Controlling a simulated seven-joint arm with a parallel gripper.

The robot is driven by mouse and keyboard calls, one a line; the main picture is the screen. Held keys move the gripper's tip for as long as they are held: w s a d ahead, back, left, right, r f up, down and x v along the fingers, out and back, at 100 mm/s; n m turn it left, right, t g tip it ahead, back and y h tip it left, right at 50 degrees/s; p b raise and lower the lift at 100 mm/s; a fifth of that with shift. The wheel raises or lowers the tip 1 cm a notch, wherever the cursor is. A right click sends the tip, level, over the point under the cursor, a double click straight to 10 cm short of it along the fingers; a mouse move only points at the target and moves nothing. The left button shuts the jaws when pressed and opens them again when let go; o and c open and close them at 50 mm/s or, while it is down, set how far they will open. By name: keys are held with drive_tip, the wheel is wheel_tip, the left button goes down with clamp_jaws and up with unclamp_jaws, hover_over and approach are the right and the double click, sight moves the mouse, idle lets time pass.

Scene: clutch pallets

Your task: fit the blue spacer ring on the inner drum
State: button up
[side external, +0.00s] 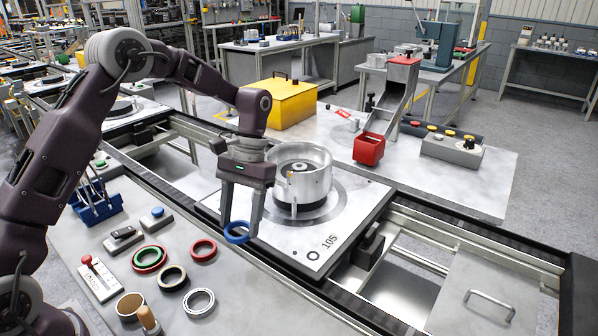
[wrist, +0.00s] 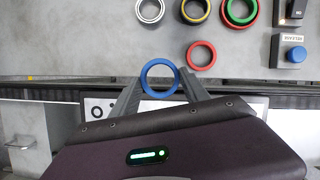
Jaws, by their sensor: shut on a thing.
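The blue spacer ring (side external: 236,232) is held at the fingertips of my gripper (side external: 238,230), above the gap between the near bench and the pallet's near edge. In the wrist view the blue ring (wrist: 160,77) shows as a full circle between the two fingers (wrist: 160,84). The housing is behind and to the right of my gripper. The drum's lower part is hidden by the housing wall.
On the near bench (side external: 220,300) lie a red ring (side external: 203,250), green and red rings together (side external: 149,259), a black-and-tan ring (side external: 172,278) and a silver ring (side external: 199,302). A red bin (side external: 369,149), a yellow box (side external: 290,103) and a button box (side external: 453,150) stand behind the pallet.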

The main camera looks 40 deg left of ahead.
drive_tip(key=w+d+r+n+t+h, duration=0.1)
drive_tip(key=w+d+r+n+h, duration=0.15)
drive_tip(key=w+r+n, duration=0.35)
wheel_tip(320, 180, up, 9)
drive_tip(key=n+t+y, duration=0.2)
drive_tip(key=n+t, duration=0.6)
drive_tip(key=n, duration=1.6)
hover_over(299, 166)
drive_tip(key=f, duration=0.6)
drive_tip(key=s+f, duration=0.1)
drive_tip(key=f, duration=0.2)
drive_tip(key=shift+a+f, duration=0.15)
drive_tip(key=shift+f, duration=0.1)
drive_tip(key=shift+f, duration=0.65)
drive_tip(key=o, duration=1.3)
